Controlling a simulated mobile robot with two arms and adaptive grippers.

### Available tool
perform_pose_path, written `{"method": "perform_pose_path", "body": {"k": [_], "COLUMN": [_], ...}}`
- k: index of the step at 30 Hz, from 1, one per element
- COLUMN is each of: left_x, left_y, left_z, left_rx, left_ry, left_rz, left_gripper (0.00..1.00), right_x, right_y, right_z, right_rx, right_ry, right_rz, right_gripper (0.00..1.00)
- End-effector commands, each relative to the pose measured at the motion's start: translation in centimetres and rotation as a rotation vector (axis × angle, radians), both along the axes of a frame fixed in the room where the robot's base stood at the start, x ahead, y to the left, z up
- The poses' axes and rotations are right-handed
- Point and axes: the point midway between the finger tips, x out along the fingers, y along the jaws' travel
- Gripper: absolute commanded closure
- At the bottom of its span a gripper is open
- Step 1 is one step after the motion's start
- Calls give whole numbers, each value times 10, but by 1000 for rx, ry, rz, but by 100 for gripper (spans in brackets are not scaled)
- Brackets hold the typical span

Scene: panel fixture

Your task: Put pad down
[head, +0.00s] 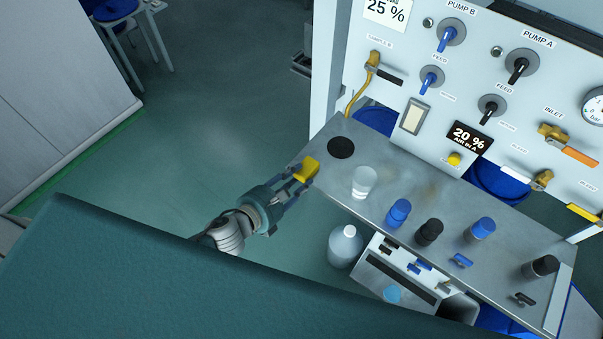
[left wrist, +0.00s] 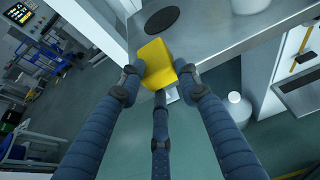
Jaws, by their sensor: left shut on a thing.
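A yellow pad (head: 307,169) is held between the fingertips of my left gripper (head: 296,180), at the left end of the metal shelf (head: 435,190). In the left wrist view the pad (left wrist: 155,63) sits between the fingers (left wrist: 158,80), by the shelf's front edge. I cannot tell whether the pad touches the shelf. A black round disc (head: 341,148) lies on the shelf just beyond the pad; it also shows in the left wrist view (left wrist: 161,20). My right gripper is not in view.
The panel (head: 470,70) with knobs and valves rises behind. A white bottle (head: 345,245) stands below the shelf's front edge.

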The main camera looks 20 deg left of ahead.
Motion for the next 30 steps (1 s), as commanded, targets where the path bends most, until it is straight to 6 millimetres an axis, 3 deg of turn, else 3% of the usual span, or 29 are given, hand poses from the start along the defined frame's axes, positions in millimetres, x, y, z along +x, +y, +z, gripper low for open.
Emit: {"method": "perform_pose_path", "body": {"k": [4,8,21,30], "left_x": [-1,0,0,0], "left_y": [2,1,0,0], "left_z": [5,23,144,192], "left_rx": [4,3,4,2], "left_ry": [5,1,-4,1], "left_rz": [1,-1,-3,1], "left_gripper": [88,88,88,88], "right_x": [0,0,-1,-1], "right_y": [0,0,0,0], "right_z": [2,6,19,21], "right_rx": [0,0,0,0], "right_ry": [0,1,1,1], "right_rz": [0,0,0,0], "right_gripper": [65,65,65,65]}}
